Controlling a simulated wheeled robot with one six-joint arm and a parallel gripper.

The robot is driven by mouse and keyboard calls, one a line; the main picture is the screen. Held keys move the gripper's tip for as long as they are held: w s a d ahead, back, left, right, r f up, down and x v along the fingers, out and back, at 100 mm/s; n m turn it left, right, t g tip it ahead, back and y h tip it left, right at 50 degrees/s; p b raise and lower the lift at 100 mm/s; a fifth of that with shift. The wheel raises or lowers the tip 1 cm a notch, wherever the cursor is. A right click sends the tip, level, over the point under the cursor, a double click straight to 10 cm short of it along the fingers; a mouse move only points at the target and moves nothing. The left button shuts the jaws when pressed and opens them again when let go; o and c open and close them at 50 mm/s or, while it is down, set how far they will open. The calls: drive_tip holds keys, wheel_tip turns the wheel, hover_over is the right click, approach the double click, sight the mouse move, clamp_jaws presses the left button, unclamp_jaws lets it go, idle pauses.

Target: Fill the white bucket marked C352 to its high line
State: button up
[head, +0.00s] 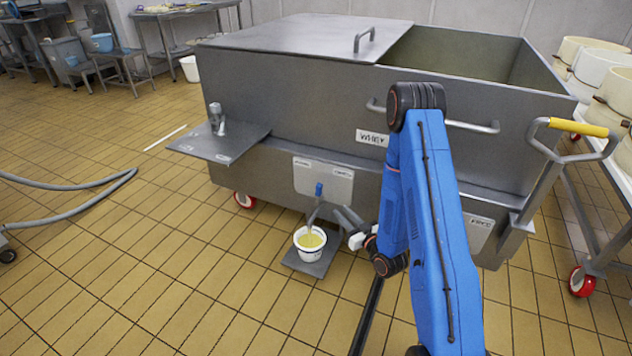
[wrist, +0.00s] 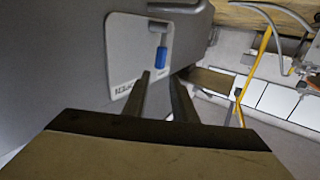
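A white bucket (head: 298,251) stands upright on a dark plate (head: 322,264) on the floor, under the spout (head: 313,214) of a steel vat labelled WHEY. Yellowish liquid shows inside it, and a thin yellowish stream seems to run from the spout. I cannot read its marking or make out the high line. The tap's blue handle (head: 319,189) is on the vat's pale panel; it also shows in the wrist view (wrist: 161,57). My gripper (head: 342,214) is just right of the spout. Its fingers (wrist: 160,76) are apart and empty, short of the blue handle.
The steel vat (head: 280,98) fills the middle, with a side shelf (head: 222,146) and red-wheeled casters. A grey hose (head: 75,212) lies on the left floor. Open tiled floor is at front left.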

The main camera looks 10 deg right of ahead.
sight(320, 190)
drive_tip(key=x, duration=1.7)
drive_tip(key=shift+a, duration=0.1)
clamp_jaws()
